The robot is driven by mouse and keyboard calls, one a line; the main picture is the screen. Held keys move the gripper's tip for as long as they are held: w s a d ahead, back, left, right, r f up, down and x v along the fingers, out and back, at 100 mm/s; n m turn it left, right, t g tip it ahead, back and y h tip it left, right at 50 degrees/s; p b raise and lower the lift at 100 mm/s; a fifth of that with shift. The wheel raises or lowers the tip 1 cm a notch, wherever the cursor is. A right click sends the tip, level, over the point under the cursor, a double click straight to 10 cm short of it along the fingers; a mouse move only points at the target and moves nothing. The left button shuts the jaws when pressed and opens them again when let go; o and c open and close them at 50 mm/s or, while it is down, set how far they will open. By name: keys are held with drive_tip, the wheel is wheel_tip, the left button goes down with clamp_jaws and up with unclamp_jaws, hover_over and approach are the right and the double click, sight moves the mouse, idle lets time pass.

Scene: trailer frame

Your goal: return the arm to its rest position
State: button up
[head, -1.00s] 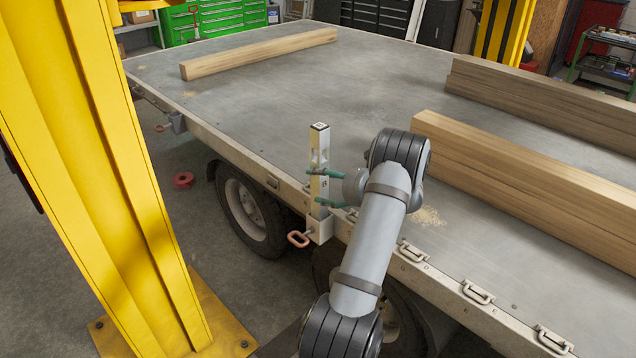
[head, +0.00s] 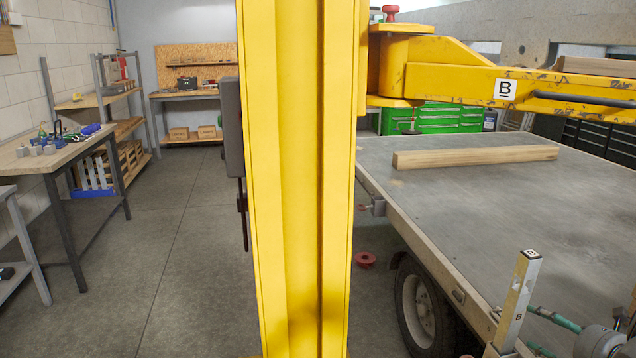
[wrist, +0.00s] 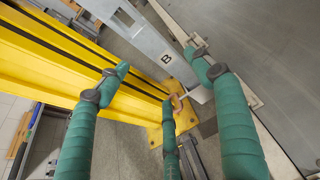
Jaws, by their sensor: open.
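My gripper (head: 534,328) is at the lower right of the head view, its green-wrapped fingers beside an upright stake (head: 518,300) marked B at the flatbed's side edge. In the wrist view my gripper (wrist: 158,76) has its fingers spread, with nothing clamped between them. The pale stake (wrist: 150,45) runs past the fingertips there; I cannot tell whether a finger touches it. Most of my arm is cut off by the head view's right edge.
A yellow column (head: 300,180) fills the middle of the head view. A yellow jib (head: 480,75) marked B reaches right over the flatbed (head: 440,205), where a timber beam (head: 475,157) lies. A workbench (head: 60,155) stands left. Grey floor (head: 190,230) is clear.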

sight(520, 305)
drive_tip(key=x, duration=1.2)
drive_tip(key=shift+w, duration=0.1)
drive_tip(key=shift+r+p, duration=0.95)
drive_tip(key=shift+s+r+p, duration=0.2)
drive_tip(key=shift+r+p, duration=0.2)
drive_tip(key=shift+r, duration=0.2)
